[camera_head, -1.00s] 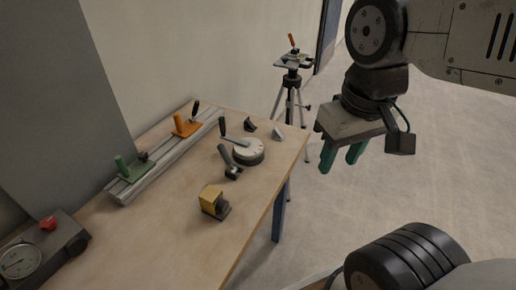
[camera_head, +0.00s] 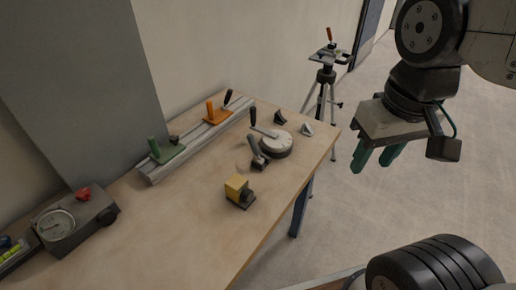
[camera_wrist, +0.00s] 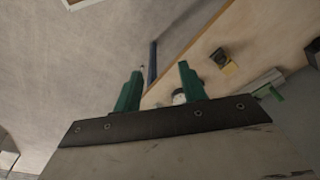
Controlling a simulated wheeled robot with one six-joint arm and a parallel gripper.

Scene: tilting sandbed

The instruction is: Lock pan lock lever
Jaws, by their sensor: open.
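A round white dial-like base (camera_head: 276,143) sits on the bench with a dark-handled lever (camera_head: 253,120) rising at its left side. A second dark-handled lever on a small block (camera_head: 258,153) stands just in front of it. A tripod (camera_head: 325,76) behind the bench carries a small plate with a red-orange handle (camera_head: 330,36). I cannot tell for certain which lever is the pan lock. My gripper (camera_head: 375,158) is open and empty, hanging to the right of the bench, clear of every lever. Its green fingers also show in the wrist view (camera_wrist: 160,70).
The wooden bench (camera_head: 190,235) also holds a rail (camera_head: 200,142) with green and orange handled clamps, a yellow block (camera_head: 237,188), two small wedges and a gauge box (camera_head: 75,222). A grey panel stands at left.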

